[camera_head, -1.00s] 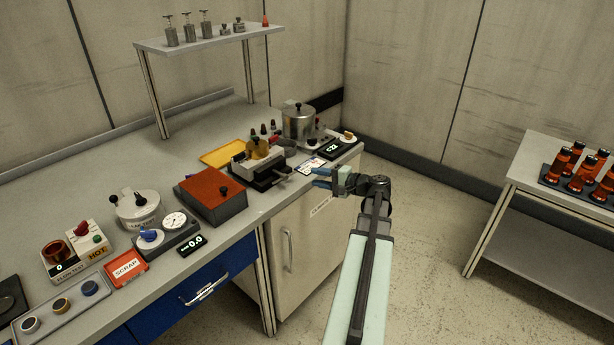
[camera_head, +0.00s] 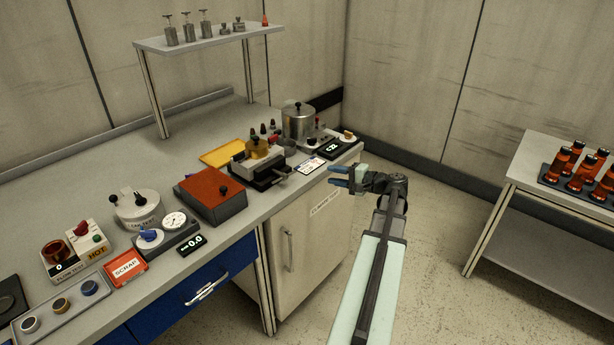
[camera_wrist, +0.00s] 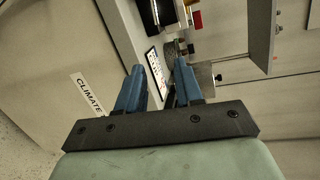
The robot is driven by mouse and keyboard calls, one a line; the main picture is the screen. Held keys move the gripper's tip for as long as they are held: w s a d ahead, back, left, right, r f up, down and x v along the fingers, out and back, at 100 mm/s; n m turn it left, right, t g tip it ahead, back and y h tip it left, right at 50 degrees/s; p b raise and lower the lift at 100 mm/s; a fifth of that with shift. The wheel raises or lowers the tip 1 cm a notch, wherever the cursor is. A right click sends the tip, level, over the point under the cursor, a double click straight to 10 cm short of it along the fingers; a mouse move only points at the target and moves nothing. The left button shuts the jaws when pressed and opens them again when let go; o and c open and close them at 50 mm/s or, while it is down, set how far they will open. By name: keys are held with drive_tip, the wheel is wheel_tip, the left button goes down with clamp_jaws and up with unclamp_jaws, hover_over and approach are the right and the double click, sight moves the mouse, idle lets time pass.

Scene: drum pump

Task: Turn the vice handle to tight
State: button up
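The vice (camera_head: 262,164) stands near the front edge of the bench, with a brass-coloured part in its jaws. Its handle (camera_head: 280,172) sticks out at the front right of the vice, small in the head view. My gripper (camera_head: 334,176) is in front of the bench edge, to the right of the vice and apart from it. Its two blue fingers are spread with nothing between them; the gap also shows in the wrist view (camera_wrist: 156,78). The vice handle cannot be made out clearly in the wrist view.
A label card (camera_head: 311,165) and a display reading C22 (camera_head: 333,148) lie right of the vice. A steel pot (camera_head: 298,121) stands behind. A red-topped box (camera_head: 211,196) is left of the vice. The cabinet (camera_head: 302,240) is below. Floor right of the bench is free.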

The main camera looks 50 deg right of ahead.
sight(285, 177)
drive_tip(key=w+a+y, duration=0.1)
drive_tip(key=w+a, duration=0.1)
drive_tip(key=w, duration=0.2)
drive_tip(key=w+a+f+n+y, duration=0.1)
drive_tip(key=w+a, duration=0.1)
drive_tip(key=w, duration=0.2)
drive_tip(key=w+a+n+y, duration=0.1)
drive_tip(key=w+a, duration=0.1)
drive_tip(key=w, duration=0.2)
drive_tip(key=shift+a+f+g+y, duration=0.2)
drive_tip(key=shift+f+g+y, duration=0.1)
drive_tip(key=shift+g+y, duration=0.1)
drive_tip(key=shift+c, duration=0.4)
clamp_jaws()
